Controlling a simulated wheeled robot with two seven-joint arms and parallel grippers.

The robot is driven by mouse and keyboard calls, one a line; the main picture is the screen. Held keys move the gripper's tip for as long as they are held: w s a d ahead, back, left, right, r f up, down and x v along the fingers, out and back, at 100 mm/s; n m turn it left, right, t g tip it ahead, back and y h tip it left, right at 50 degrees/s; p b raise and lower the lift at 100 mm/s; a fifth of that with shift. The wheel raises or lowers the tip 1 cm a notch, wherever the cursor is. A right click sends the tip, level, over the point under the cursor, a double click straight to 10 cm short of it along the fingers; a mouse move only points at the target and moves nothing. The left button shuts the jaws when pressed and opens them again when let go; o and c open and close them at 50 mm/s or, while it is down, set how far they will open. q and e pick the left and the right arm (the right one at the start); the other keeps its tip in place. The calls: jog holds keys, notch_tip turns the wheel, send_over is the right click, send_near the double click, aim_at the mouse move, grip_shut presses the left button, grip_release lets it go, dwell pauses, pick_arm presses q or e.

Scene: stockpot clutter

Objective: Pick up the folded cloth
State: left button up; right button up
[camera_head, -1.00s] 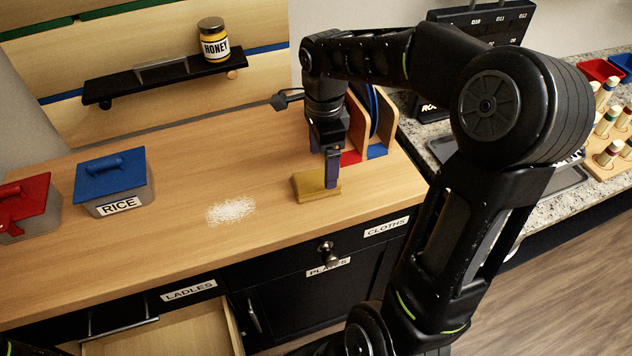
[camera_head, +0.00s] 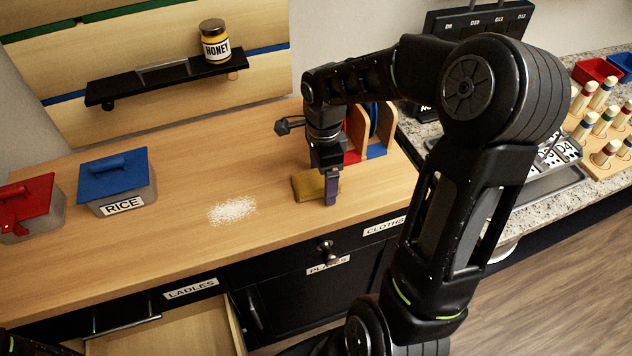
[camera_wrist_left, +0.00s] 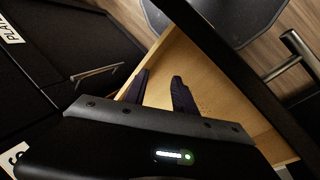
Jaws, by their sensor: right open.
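The folded cloth (camera_head: 308,186) is a mustard-yellow block lying on the wooden counter, left of the divided rack. My right gripper (camera_head: 331,190) points down at the cloth's right end, with its near finger in front of the cloth and partly hiding it. It is open; whether it touches the cloth cannot be told. My left gripper (camera_wrist_left: 158,88) shows in the left wrist view with its two fingers apart and nothing between them, over the open wooden drawer.
A pile of white grains (camera_head: 232,209) lies left of the cloth. The rice box (camera_head: 117,183) and a red-lidded box (camera_head: 27,208) stand further left. The rack (camera_head: 357,135) stands close behind my right gripper. The LADLES drawer (camera_head: 165,335) is open below the counter.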

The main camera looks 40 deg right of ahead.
jog(key=shift+c, duration=0.2)
jog(key=c, duration=1.4)
jog(key=shift+c, duration=0.2)
jog(key=shift+r, duration=0.15)
notch_tip(320, 180, up, 14)
jog(key=b, duration=0.1)
notch_tip(320, 180, up, 4)
jog(key=p, duration=0.2)
send_over(323, 177)
